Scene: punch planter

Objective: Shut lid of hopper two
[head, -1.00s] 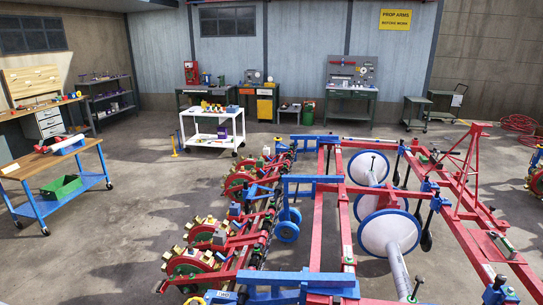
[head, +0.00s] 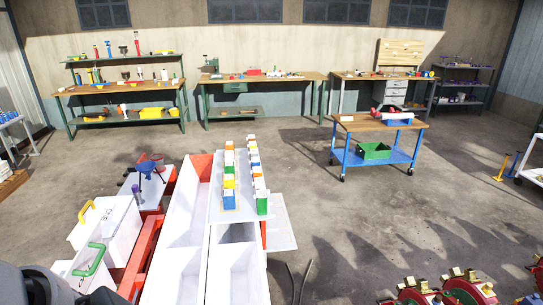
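A long white bin with open compartments (head: 180,262) runs up from the bottom edge in the head view, inside a red frame (head: 136,262). To its left are two white boxes: one with a yellow handle (head: 104,228), one with a green handle (head: 72,271). I see no number marking hopper two and cannot tell which of these it is, or how its lid stands. A grey rounded part, probably of my arm, shows at the bottom left corner. Neither gripper is in view.
A white board (head: 246,200) beside the bin carries two rows of colored packets (head: 229,180). A blue cart (head: 372,158) with a green bin (head: 375,151) stands back right. Workbenches line the back wall. Bare floor (head: 400,222) lies to the right.

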